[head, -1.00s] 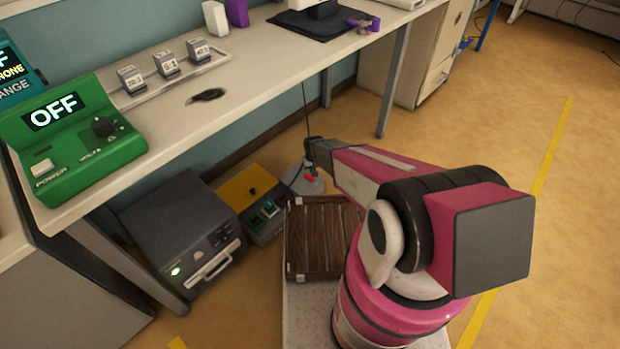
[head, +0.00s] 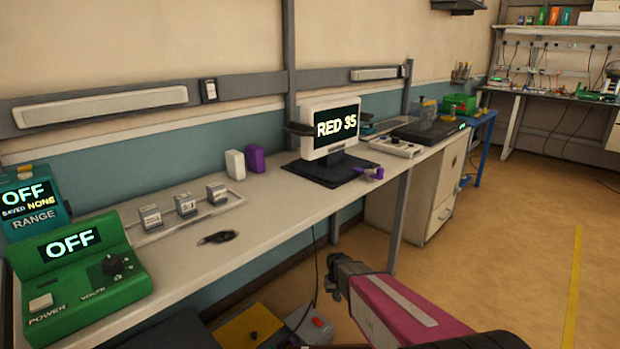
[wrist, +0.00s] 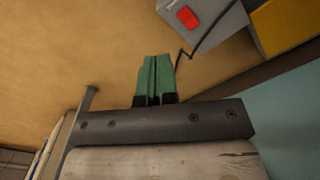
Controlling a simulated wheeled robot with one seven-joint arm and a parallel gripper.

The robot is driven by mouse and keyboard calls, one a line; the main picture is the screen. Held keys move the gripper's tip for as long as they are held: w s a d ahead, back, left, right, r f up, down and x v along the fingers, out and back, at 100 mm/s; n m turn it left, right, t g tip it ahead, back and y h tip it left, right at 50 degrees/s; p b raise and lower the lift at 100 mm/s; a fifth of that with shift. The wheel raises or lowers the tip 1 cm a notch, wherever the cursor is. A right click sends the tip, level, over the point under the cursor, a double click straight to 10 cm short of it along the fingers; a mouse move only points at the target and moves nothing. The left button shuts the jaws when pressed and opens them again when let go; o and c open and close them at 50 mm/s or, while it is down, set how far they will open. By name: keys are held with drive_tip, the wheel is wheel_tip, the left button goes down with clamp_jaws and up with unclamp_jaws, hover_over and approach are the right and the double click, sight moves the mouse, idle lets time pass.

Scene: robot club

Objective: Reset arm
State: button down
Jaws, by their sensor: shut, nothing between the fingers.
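My pink arm reaches out at the lower right of the head view, in front of the bench (head: 290,212) and over the floor. Its far end shows there, but the fingers are hard to make out. In the wrist view my gripper (wrist: 157,60) shows two green fingers pressed together with nothing between them. They point over the tan floor (wrist: 80,50), beside a grey box with a red button (wrist: 188,17).
A green power box (head: 80,275) reading OFF and a monitor (head: 336,128) reading RED 35 stand on the bench. A bench leg (head: 399,220) and drawer cabinet (head: 425,195) are beyond my arm. A yellow box (head: 248,328) sits below. Floor at right is clear.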

drive_tip(key=s+d+r+m, duration=0.1)
drive_tip(key=s+d+r, duration=0.3)
drive_tip(key=s+r, duration=0.3)
drive_tip(key=s+d+r+m, duration=0.1)
drive_tip(key=s+d+r, duration=0.3)
drive_tip(key=s+r, duration=0.4)
wheel_tip(320, 180, up, 6)
drive_tip(key=shift+r, duration=0.2)
